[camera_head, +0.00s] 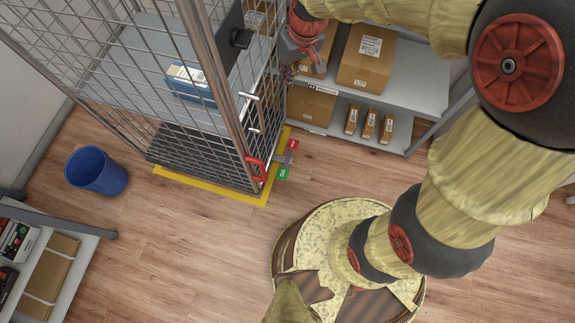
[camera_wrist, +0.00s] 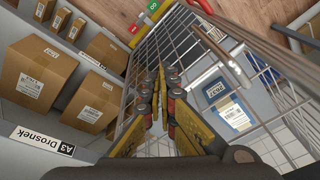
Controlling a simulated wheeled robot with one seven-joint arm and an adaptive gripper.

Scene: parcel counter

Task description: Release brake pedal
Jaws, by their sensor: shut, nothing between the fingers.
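The brake pedal (camera_head: 288,158) is a small grey lever at the foot of the wire roll cage (camera_head: 188,35), between a red tag (camera_head: 293,145) and a green tag (camera_head: 283,172). In the wrist view the red tag (camera_wrist: 134,29) and green tag (camera_wrist: 153,6) show at the top edge, beyond the fingertips. My gripper (camera_head: 290,72) hangs beside the cage's right side, well above the floor and apart from the pedal. In the wrist view my gripper (camera_wrist: 164,82) has its fingers together and empty, in front of the cage mesh. The pedal's exact tilt is too small to tell.
A blue parcel (camera_head: 190,85) lies inside the cage. Yellow floor marking (camera_head: 215,191) runs around the cage's base. A shelf (camera_head: 420,75) with cardboard boxes (camera_head: 366,58) stands close to the right. A blue bin (camera_head: 97,171) stands left. The floor before the cage is clear.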

